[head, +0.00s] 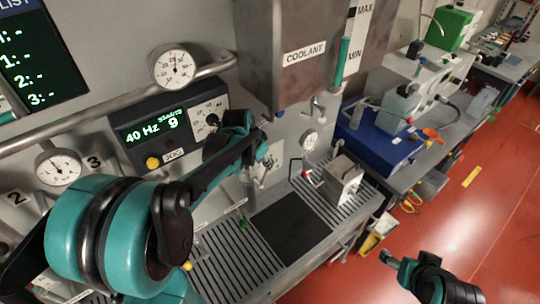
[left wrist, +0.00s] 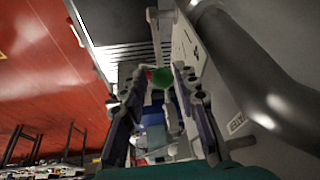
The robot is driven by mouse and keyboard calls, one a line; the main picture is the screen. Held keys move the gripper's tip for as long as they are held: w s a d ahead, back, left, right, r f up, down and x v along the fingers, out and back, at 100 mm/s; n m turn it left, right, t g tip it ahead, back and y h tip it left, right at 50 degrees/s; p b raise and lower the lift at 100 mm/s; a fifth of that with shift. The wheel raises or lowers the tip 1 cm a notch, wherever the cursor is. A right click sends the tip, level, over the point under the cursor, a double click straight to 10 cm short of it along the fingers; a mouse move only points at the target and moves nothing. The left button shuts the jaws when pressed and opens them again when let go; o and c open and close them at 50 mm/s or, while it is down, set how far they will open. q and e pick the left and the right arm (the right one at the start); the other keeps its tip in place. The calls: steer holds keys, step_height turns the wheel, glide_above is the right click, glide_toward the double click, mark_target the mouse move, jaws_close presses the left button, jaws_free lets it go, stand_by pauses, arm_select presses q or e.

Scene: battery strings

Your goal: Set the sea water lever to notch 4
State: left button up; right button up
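My left gripper (head: 258,150) is in front of the wall panel, right of the 40 Hz display, and its arm covers much of the panel's lower left. In the left wrist view my left gripper (left wrist: 157,80) has its two fingers apart. A green knob (left wrist: 160,77) with a small red part beside it appears between them; contact cannot be told. A pale marked plate (left wrist: 190,45) is beside the right finger. In the head view a pale plate (head: 272,160) shows just behind the gripper. No sea water label is readable. My right gripper (head: 390,259) is low at the right, away from the panel.
A coolant tank (head: 305,55) hangs above the grated bench (head: 230,262). A small metal box (head: 343,180) stands on the bench's right. A pipe rail (head: 110,112) crosses the panel. A blue unit (head: 375,138) stands farther right. The red floor (head: 480,215) is largely clear.

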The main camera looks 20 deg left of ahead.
mark_target(265, 175)
arm_select(q)
steer(key=x, duration=0.7)
steer(key=shift+f+b, duration=0.25)
steer(key=shift+b, duration=0.05)
